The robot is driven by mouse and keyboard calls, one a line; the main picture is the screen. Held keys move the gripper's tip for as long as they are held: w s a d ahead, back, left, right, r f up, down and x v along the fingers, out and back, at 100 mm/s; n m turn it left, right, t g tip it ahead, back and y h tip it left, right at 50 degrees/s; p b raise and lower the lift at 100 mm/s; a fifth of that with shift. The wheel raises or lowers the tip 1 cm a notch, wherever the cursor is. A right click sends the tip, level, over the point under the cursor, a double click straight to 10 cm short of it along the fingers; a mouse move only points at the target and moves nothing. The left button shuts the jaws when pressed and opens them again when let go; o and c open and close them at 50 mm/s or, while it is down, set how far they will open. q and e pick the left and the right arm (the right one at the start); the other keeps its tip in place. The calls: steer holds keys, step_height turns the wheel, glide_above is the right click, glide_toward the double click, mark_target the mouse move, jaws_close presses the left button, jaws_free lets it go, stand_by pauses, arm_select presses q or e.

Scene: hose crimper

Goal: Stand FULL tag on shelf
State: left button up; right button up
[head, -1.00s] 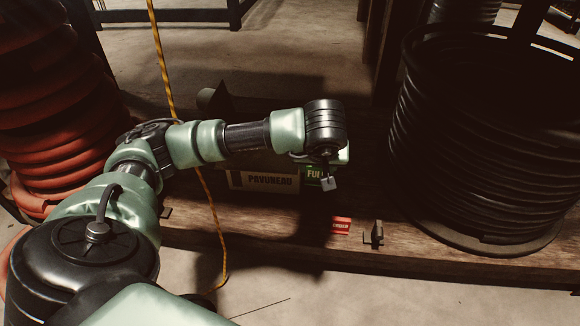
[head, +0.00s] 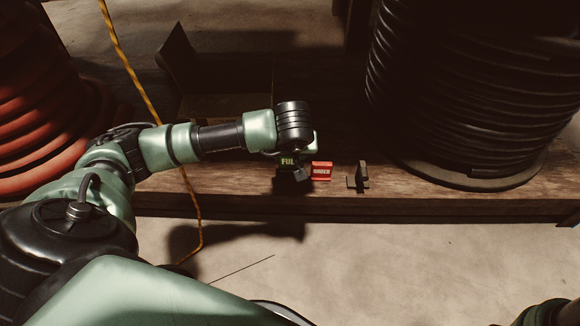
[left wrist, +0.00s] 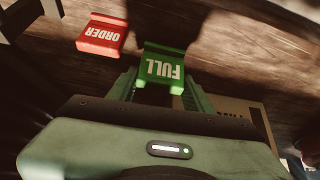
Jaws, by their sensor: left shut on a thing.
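The green FULL tag (head: 287,161) is between the fingers of my left gripper (head: 296,170), just left of the red ORDER tag in the head view. The left wrist view shows the FULL tag (left wrist: 163,68) upside down between the two green fingers (left wrist: 160,92), which are shut on it. The wooden shelf (head: 240,204) lies below. Whether the tag's bottom touches the shelf I cannot tell. The red ORDER tag (head: 321,171) stands on the shelf close to the FULL tag; it also shows in the left wrist view (left wrist: 101,35). My right gripper is not in view.
A small dark bracket (head: 359,178) stands right of the ORDER tag. A black hose coil (head: 470,110) fills the right, and a red coil (head: 40,120) the left. A yellow cord (head: 135,70) hangs at left. In the left wrist view, a cardboard piece (left wrist: 238,115) is beside the gripper.

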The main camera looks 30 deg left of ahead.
mark_target(290, 163)
arm_select(q)
steer(key=shift+f+b, duration=0.9)
steer(key=shift+f, duration=0.85)
steer(key=shift+f, duration=0.2)
steer(key=o, duration=1.3)
